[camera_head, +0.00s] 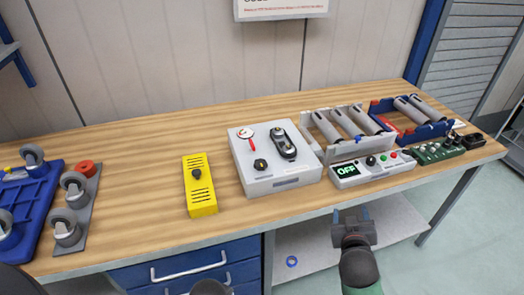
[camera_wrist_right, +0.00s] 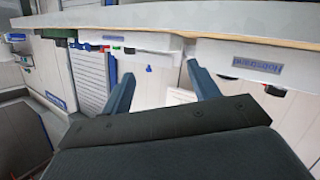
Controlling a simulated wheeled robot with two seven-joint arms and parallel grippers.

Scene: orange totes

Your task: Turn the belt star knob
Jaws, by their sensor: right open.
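The black star knob (camera_head: 260,164) sits on the sloped top of a light grey box (camera_head: 285,182) on the workbench. It is left of a black belt unit (camera_head: 284,144) with two round ends and below a small dial with a red part (camera_head: 246,134). My right gripper (camera_head: 352,213) is open and empty in front of the bench edge, lower right of the box and apart from it. Its two fingers (camera_wrist_right: 159,70) are spread in the wrist view, where a labelled box front shows at the right; I cannot pick out the knob there. My left gripper is not visible.
A yellow slotted box (camera_head: 199,186) stands left of the grey box. A control panel with a green OFF display (camera_head: 349,170) and a roller unit (camera_head: 349,122) stand right. Caster plates (camera_head: 75,213) lie far left. The wooden bench top (camera_head: 140,175) is clear between.

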